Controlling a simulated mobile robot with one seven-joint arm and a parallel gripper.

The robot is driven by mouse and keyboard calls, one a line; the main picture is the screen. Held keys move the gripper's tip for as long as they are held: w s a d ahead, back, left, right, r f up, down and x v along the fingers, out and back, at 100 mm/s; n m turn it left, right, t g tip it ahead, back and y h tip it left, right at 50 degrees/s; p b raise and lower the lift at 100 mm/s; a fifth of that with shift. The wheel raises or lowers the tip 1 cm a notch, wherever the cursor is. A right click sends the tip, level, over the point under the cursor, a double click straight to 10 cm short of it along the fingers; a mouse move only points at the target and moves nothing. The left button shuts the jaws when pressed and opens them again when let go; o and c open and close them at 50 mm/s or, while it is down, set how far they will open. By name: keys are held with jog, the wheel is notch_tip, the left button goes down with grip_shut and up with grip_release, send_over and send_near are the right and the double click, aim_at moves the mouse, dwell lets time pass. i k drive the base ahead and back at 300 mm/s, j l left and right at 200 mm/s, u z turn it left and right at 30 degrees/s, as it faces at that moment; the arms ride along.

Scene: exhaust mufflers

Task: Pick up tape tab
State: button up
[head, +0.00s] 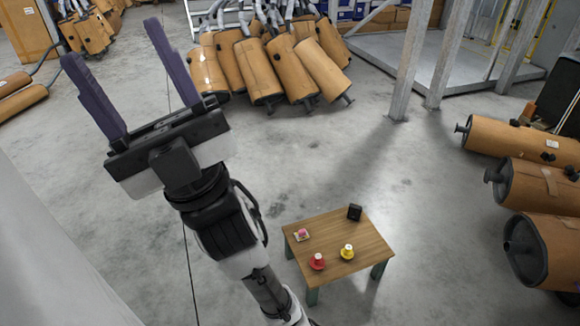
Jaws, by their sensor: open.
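A small low wooden table (325,232) stands on the floor at the lower middle of the head view. On it are a pink item on a pale base (302,234), a red item with a white top (317,262), a yellow item with a white top (347,252) and a small black block (354,212). They are too small to tell which, if any, is the tape tab. My gripper (112,42) is at the upper left, raised, its two dark purple fingers wide apart and pointing up. It is open, empty and well away from the table.
Several brown mufflers (262,70) lie piled at the back, and more mufflers (535,185) lie at the right. Grey metal posts (415,60) stand on a low platform behind. The grey concrete floor (370,150) around the table is clear.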

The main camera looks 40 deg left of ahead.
aim_at(302, 234)
jog(key=u, duration=0.9)
jog(key=i+j+z, duration=0.25)
jog(key=i+j, duration=0.2)
jog(key=i, duration=0.3)
jog(key=i+j+z, duration=0.25)
jog(key=i+j, duration=0.4)
